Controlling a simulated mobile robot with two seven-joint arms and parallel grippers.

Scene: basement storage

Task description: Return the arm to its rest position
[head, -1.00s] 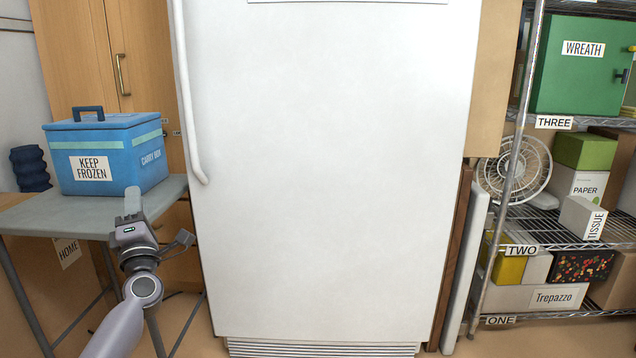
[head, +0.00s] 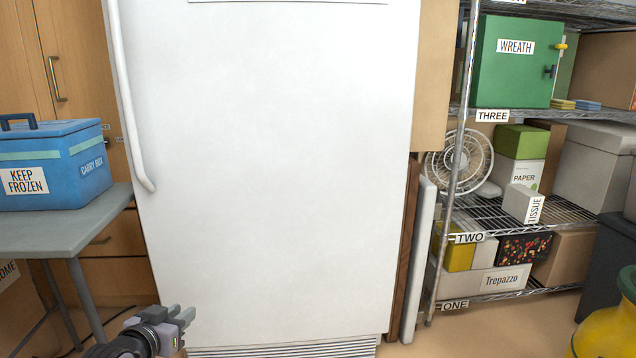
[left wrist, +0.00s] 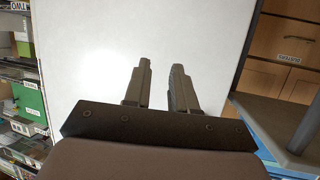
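My left gripper (head: 182,316) is low in the head view, in front of the lower left part of the white freezer (head: 265,170). In the left wrist view its two dark fingers (left wrist: 161,68) stand apart with a gap between them. Only the white surface shows in that gap, so the gripper is open and empty. The freezer door is closed, with a long handle on its left side. My right gripper is in neither view.
A grey table (head: 70,232) with a blue carry box (head: 88,172) stands at the left. A wire shelf rack (head: 478,218) with boxes, a fan (head: 459,160) and a green wreath box (head: 515,83) is at the right. Open floor (head: 480,335) shows in front of the rack.

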